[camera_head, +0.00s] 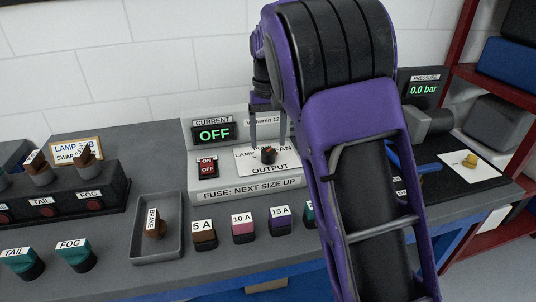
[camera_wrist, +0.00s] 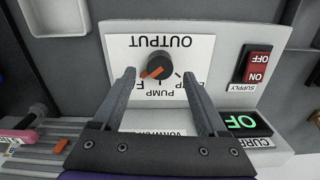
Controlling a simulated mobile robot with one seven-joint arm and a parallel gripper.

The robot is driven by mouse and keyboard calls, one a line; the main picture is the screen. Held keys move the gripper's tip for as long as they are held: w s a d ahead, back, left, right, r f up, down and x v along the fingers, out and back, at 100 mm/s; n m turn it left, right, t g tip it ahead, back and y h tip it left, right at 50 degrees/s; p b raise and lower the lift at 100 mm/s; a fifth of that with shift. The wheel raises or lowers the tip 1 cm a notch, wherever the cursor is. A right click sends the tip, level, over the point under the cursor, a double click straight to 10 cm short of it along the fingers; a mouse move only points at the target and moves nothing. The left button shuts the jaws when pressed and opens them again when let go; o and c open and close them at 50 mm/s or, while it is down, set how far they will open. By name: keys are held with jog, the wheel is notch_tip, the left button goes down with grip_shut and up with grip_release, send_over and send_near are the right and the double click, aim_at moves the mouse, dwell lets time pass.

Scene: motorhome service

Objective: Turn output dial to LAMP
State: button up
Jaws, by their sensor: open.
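The output dial (camera_head: 268,155) is a dark round knob on a white label plate on the grey power supply. In the wrist view the dial (camera_wrist: 160,66) appears upside down, with an orange pointer mark slanting to the lower left, toward a label starting with F. PUMP shows below the knob. The LAMP label (camera_head: 247,154) is partly readable in the head view; in the wrist view a finger covers most of it. My gripper (camera_wrist: 158,76) is open, its fingers on either side of the dial with gaps. It also shows in the head view (camera_head: 268,132).
The red supply switch (camera_head: 207,168) and the CURRENT display (camera_head: 213,132), reading OFF, are left of the dial. Fuses such as the 10 A one (camera_head: 243,231) stand in front. A tray (camera_head: 142,245) holds the BRAKE piece (camera_head: 154,226).

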aim_at(268, 151)
jog(key=shift+f, duration=2.3)
jog(key=shift+c, duration=0.2)
grip_shut()
